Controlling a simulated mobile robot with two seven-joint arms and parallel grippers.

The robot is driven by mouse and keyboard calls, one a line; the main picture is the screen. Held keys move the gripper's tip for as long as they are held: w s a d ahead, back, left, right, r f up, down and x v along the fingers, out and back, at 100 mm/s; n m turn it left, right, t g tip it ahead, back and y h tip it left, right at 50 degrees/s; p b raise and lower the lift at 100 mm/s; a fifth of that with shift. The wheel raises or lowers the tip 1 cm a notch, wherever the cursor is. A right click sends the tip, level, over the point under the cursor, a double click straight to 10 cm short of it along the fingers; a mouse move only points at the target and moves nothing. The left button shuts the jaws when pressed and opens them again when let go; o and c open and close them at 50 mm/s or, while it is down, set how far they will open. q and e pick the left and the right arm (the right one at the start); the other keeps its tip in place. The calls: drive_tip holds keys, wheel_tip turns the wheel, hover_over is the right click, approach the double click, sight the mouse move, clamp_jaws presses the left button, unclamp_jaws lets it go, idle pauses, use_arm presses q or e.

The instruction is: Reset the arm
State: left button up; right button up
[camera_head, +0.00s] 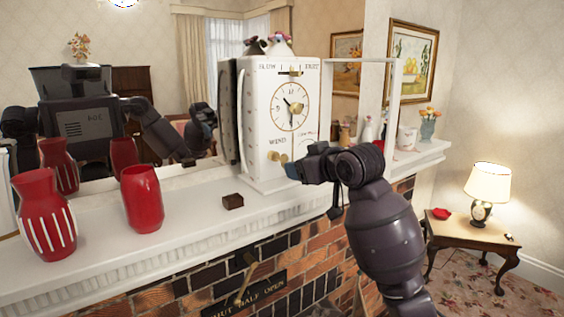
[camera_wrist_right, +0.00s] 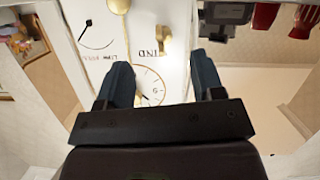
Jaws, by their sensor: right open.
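A white box clock (camera_head: 258,125) stands on the white mantel. Its face has a round dial (camera_head: 290,106), a brass pointer (camera_head: 290,72) near the top and a brass knob (camera_head: 278,156) by the word WIND. My right gripper (camera_head: 298,172) is just in front of the clock's lower face. In the right wrist view my right gripper (camera_wrist_right: 164,75) is open, with its two dark fingers apart and nothing held between them. The clock face shows upside down behind them, with a brass knob (camera_wrist_right: 163,40) beyond the fingertips. My left gripper is not directly in view.
Two red vases (camera_head: 44,215) (camera_head: 143,198) and a small brown block (camera_head: 232,201) stand on the mantel (camera_head: 190,226) left of the clock. A brass lever (camera_head: 246,280) is on the brick front below. A lamp (camera_head: 487,188) stands on a side table at right. A mirror reflects me.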

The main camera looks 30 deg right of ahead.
idle(0.5)
drive_tip(key=s+a+f+g, duration=0.2)
drive_tip(key=s+f, duration=0.2)
drive_tip(key=f, duration=0.4)
drive_tip(key=s+a+f+g+h, duration=0.15)
drive_tip(key=s+f, duration=0.25)
drive_tip(key=f, duration=0.4)
drive_tip(key=s+a+f+g+y, duration=0.15)
drive_tip(key=s+f, duration=0.25)
drive_tip(key=f, duration=0.4)
drive_tip(key=s+a+f+m+g+h, duration=0.15)
drive_tip(key=s+f, duration=0.25)
drive_tip(key=s, duration=0.4)
drive_tip(key=s+a+f+g, duration=0.3)
drive_tip(key=s+f, duration=0.1)
drive_tip(key=s, duration=0.3)
drive_tip(key=s+a+f+m+g, duration=0.15)
drive_tip(key=s+f, duration=0.25)
drive_tip(key=s, duration=0.4)
drive_tip(key=w+f+n+t+b, duration=0.1)
drive_tip(key=w+f+t, duration=0.3)
drive_tip(key=f, duration=0.3)
drive_tip(key=w+f+t+b, duration=0.2)
drive_tip(key=w+f+t, duration=0.2)
drive_tip(key=f, duration=0.2)
drive_tip(key=shift+a+f+n+y, duration=0.15)
drive_tip(key=shift+f+n+y, duration=0.2)
drive_tip(key=shift+f+n, duration=0.05)
